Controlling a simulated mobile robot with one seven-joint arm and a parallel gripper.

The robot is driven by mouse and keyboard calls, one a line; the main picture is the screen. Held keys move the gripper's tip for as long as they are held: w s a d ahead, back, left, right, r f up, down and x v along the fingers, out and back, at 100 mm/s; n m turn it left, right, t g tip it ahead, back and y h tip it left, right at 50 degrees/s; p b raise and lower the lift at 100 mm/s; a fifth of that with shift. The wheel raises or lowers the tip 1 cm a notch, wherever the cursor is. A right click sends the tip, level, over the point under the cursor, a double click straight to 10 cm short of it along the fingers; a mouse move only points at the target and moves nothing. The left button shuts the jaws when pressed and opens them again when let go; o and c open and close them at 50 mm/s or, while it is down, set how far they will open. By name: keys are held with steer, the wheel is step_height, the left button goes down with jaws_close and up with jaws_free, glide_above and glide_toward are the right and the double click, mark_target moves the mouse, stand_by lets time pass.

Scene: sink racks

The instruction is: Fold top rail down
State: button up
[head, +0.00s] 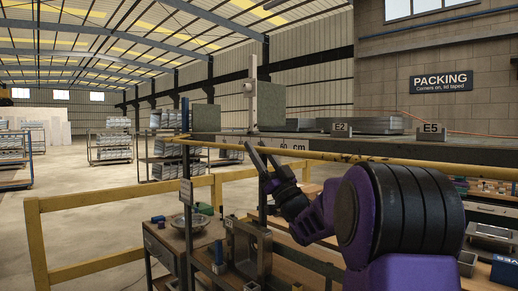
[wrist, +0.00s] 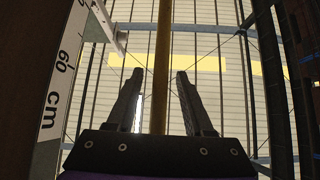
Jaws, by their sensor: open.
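The top rail is a long thin yellow bar (head: 400,162) running across the head view, from the dark post at the left to the right edge. In the wrist view a brownish-yellow bar (wrist: 163,40), seemingly the same rail, runs upright between my two fingers. My gripper (head: 259,150) is at the rail in the head view, its dark fingers spread in a V. In the wrist view my gripper (wrist: 160,74) is open, a finger on each side of the bar with gaps. How deep the bar sits between them is unclear.
A shelf edge marked "60 cm" (head: 296,148) lies just behind the rail; its scale (wrist: 62,65) shows at left in the wrist view. Grey boards (head: 272,106) stand on it. A lower yellow guard rail (head: 120,192) and a metal bin (head: 248,250) are below.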

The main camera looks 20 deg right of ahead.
jaws_close()
stand_by(0.3)
stand_by(1.2)
